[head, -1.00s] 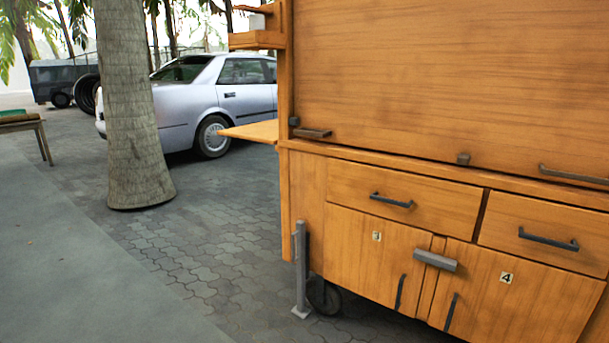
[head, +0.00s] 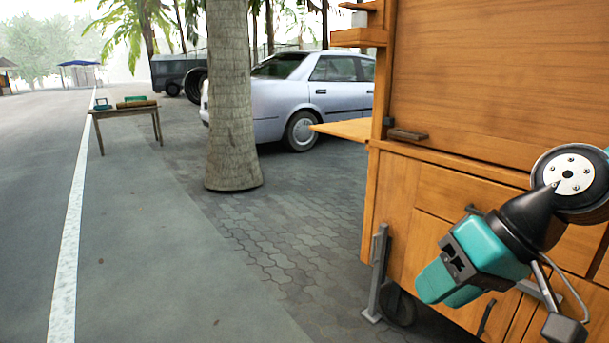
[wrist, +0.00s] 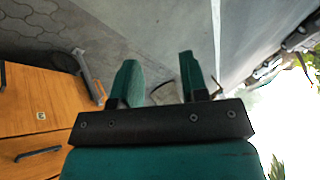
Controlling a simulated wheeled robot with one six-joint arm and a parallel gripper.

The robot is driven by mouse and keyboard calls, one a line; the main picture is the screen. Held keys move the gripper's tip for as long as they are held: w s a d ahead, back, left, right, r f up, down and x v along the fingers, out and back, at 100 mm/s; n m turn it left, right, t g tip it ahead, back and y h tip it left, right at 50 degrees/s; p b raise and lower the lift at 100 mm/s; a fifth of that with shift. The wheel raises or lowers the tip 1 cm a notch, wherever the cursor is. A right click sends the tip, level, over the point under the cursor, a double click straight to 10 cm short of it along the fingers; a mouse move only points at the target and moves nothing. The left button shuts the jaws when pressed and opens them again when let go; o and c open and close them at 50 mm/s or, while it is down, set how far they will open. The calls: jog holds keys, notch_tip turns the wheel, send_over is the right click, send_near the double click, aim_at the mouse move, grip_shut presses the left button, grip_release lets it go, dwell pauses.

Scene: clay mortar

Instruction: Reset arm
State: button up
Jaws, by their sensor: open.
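My gripper (head: 448,285) is teal and black and hangs at the lower right of the head view, in front of the wooden cabinet (head: 400,190). In the wrist view its two teal fingers (wrist: 160,76) stand apart with nothing held between them. Part of my arm shows at the right edge of the head view and covers some of the cabinet's drawers and doors.
The cabinet fills the right side, with a side shelf (head: 345,130) sticking out left and a metal leg (head: 377,275). A palm trunk (head: 232,110) stands mid-view before a silver car (head: 325,95). A small table (head: 125,113) is far left. The left pavement is clear.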

jog(key=s+a+n+g+h, duration=0.2)
jog(key=s+a+n, duration=0.25)
jog(key=s, duration=0.55)
notch_tip(320, 180, up, 27)
jog(key=p, duration=2.7)
jog(key=shift+w+d, duration=0.2)
jog(key=shift+w, duration=0.2)
